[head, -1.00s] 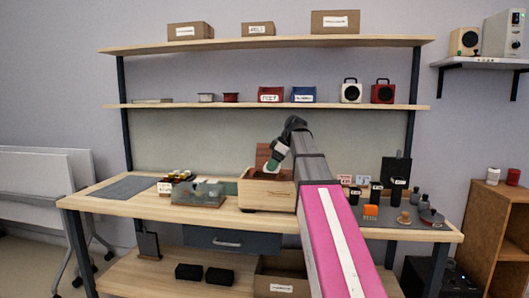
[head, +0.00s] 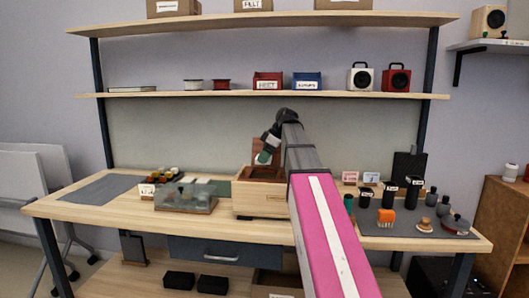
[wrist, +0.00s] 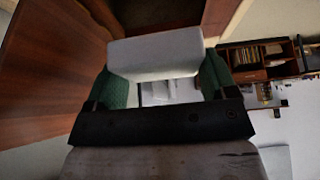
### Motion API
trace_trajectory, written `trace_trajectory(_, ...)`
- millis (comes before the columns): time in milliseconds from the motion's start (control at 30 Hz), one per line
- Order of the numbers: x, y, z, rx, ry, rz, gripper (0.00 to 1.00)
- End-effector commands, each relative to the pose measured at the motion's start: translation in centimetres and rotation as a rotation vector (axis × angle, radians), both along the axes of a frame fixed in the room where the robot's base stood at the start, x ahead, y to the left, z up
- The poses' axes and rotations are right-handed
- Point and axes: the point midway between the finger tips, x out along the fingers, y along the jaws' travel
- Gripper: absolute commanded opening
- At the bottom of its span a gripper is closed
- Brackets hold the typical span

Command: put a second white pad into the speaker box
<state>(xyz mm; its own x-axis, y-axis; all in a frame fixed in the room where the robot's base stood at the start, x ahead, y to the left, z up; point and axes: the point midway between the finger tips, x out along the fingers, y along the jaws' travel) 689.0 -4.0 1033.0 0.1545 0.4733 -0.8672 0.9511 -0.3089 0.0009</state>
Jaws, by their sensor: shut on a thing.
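The speaker box (head: 262,204) is an open-topped pale wooden box in the middle of the bench. A reddish-brown panel (head: 262,147) stands upright at its back. My gripper (head: 263,158) is above the box opening, in front of that panel. In the wrist view my gripper (wrist: 162,76) has green fingers shut on a white pad (wrist: 155,53), one finger at each end. The brown panel (wrist: 45,60) fills the left of that view. The pad cannot be made out in the head view. The box's inside is mostly hidden, so I cannot tell what lies in it.
A clear-lidded case (head: 186,198) and a grey mat (head: 98,190) lie left of the box. A shelf (head: 140,94) with bins and two speakers runs above. My pink arm link covers the bench right of the box.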

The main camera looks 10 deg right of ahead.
Motion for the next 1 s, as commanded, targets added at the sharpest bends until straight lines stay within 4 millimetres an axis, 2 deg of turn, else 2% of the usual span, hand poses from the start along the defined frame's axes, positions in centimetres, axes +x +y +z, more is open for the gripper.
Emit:
trace_trajectory(700,-0.1,0.0,-6.2,-0.001,0.002,0.0,0.57)
trace_trajectory(1000,0.0,0.0,-7.7,0.0,0.0,-0.001,0.57)
